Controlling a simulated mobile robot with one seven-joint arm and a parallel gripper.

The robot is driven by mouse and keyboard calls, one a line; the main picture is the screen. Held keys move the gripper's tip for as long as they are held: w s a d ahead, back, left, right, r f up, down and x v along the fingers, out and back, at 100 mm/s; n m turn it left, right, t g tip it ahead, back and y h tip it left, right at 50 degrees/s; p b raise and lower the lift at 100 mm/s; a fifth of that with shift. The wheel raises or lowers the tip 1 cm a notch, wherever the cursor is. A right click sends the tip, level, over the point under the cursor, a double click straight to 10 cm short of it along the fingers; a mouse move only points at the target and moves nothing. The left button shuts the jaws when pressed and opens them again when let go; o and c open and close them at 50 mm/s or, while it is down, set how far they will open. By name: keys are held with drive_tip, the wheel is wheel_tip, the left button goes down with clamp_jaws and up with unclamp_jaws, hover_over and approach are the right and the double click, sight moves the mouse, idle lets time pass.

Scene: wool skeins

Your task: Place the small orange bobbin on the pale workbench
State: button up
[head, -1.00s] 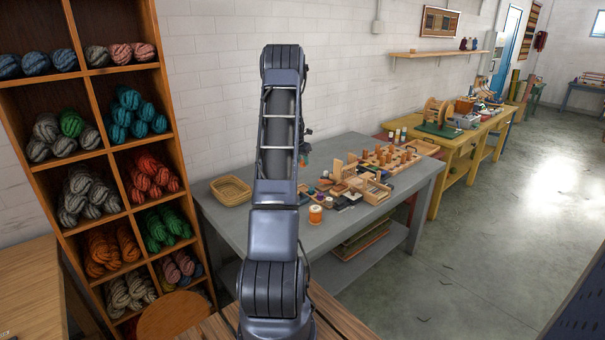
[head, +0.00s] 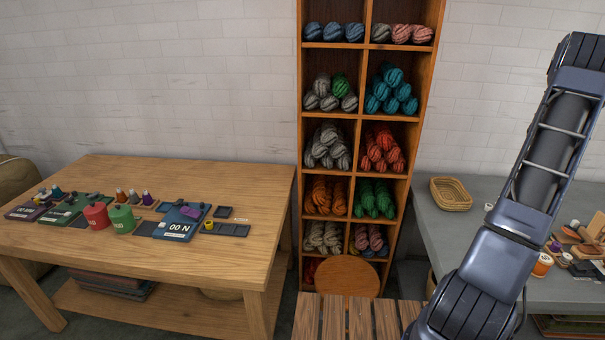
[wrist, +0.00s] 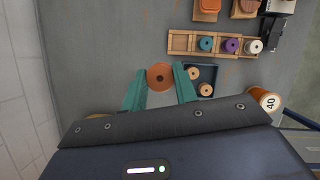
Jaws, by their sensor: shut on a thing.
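The small orange bobbin (wrist: 160,76) is between the two teal fingertips of my gripper (wrist: 160,84) in the wrist view, seen end-on with a dark centre hole. My gripper is shut on it, above the grey table (wrist: 95,50). In the head view my arm rises at the right and my gripper is out of sight. The pale workbench (head: 120,185) stands at the left of the head view, with a bare strip along its front and right.
On the workbench are a red spool (head: 96,215), a green spool (head: 122,219), a blue scale (head: 180,222) and several small items. A skein shelf (head: 303,150) and a round stool (head: 346,275) stand between the workbench and the grey table. A basket (head: 451,194) sits on that table.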

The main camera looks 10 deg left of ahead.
drive_tip(key=w+a+f, duration=0.2)
drive_tip(key=w+a, duration=0.2)
drive_tip(key=a, duration=0.9)
drive_tip(key=w+a+f, duration=0.2)
drive_tip(key=w+a, duration=0.1)
drive_tip(key=a, duration=0.9)
drive_tip(key=s+a+f+n, duration=0.1)
drive_tip(key=a+f, duration=0.1)
drive_tip(key=a, duration=2.7)
drive_tip(key=s+a+f+n+t+y, duration=0.15)
drive_tip(key=s+a, duration=0.45)
drive_tip(key=a, duration=0.6)
drive_tip(key=s+a+n, duration=0.3)
drive_tip(key=s+a, duration=0.3)
drive_tip(key=a, duration=0.6)
drive_tip(key=s+a+f+n+t, duration=0.15)
drive_tip(key=s+a, duration=0.45)
drive_tip(key=a, duration=0.6)
wheel_tip(320, 180, up, 10)
drive_tip(key=n+y, duration=0.6)
drive_tip(key=n, duration=1)
hover_over(263, 203)
drive_tip(key=s, duration=0.1)
drive_tip(key=shift+m+g, duration=0.3)
drive_tip(key=f, duration=1.3)
drive_tip(key=d+f, duration=0.1)
drive_tip(key=f, duration=0.6)
drive_tip(key=shift+f+h, duration=0.1)
drive_tip(key=shift+h, duration=0.15)
